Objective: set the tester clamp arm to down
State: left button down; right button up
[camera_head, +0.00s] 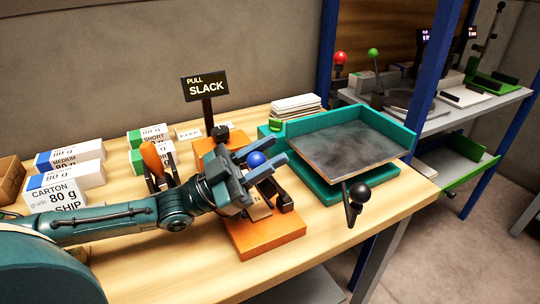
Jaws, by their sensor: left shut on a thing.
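The tester has an orange base (272,236) on the wooden table, with a black sign (205,87) reading "PULL SLACK" on a post behind it. A blue ball knob (256,160), apparently the clamp arm's handle, stands above the base. My left gripper (268,156) reaches in from the left and is shut on the knob, one finger on each side. The gripper hides most of the clamp arm below the knob, so its exact tilt cannot be told. Dark and metal tester parts (286,201) show to the right of the gripper. My right gripper is not in view.
A teal tray (398,131) with a black-knobbed lever (357,195) stands close on the right. Labelled ream packs (72,174) and an orange-handled tool (152,160) are at left. A paper stack (296,106) lies behind. The table's front is clear.

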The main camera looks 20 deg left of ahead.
pick_arm(q)
jog(key=c, duration=1.2)
grip_release()
jog(key=shift+c, duration=0.2)
jog(key=shift+o, duration=0.9)
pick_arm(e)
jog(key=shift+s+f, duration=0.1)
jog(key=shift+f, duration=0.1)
pick_arm(q)
jog(key=shift+s+a+f, duration=0.1)
jog(key=shift+f, duration=0.05)
jog(key=s+a+p, duration=0.2)
jog(key=s+a, duration=0.6)
jog(key=a, duration=0.2)
jog(key=shift+f, duration=0.15)
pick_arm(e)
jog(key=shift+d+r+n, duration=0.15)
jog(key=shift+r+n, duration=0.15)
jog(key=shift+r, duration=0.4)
pick_arm(q)
jog(key=shift+c, duration=0.2)
